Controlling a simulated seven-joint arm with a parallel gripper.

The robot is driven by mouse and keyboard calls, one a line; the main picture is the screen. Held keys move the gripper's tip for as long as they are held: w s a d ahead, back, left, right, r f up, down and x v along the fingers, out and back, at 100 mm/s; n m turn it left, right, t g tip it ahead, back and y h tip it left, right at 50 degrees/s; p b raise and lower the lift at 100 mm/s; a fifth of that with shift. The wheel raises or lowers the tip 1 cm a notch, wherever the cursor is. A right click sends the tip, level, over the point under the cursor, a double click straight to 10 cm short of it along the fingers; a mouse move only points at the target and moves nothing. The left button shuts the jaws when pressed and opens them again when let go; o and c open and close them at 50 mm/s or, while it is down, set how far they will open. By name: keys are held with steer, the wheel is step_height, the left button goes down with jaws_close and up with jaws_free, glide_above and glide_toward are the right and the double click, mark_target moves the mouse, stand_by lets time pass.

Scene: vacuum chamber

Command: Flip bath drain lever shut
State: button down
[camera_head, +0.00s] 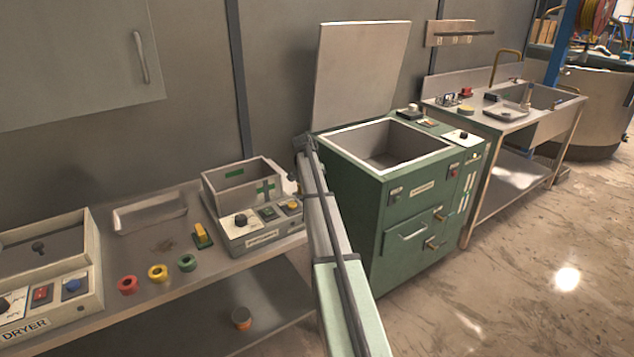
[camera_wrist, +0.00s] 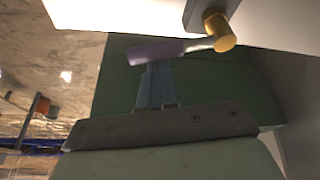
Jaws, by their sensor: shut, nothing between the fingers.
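The drain lever shows in the wrist view: a purple handle (camera_wrist: 160,51) on a short metal rod, joined to a brass-coloured pivot (camera_wrist: 217,29) on a pale wall. The handle lies nearly level in that picture. My gripper (camera_wrist: 157,68) is shut and empty, its fingertips right at the handle; I cannot tell whether they touch it. In the head view the small grey bath (camera_head: 239,186) with green marks stands on the bench, and my arm reaches up just right of it. My fingers and the lever cannot be made out clearly there.
A green cabinet with an open basin (camera_head: 388,146) and raised lid stands close right of my arm. Red, yellow and green rings (camera_head: 158,273) and a dryer (camera_head: 50,262) are on the bench (camera_head: 170,308) to the left. A sink table (camera_head: 503,121) stands further right.

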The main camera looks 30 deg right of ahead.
steer(key=m, duration=0.1)
steer(key=a+m+g, duration=0.1)
steer(key=m, duration=0.1)
steer(key=shift+s+a, duration=0.45)
steer(key=shift+a, duration=0.35)
step_height(320, 180, up, 10)
steer(key=shift+d, duration=0.4)
stand_by(0.5)
stand_by(0.5)
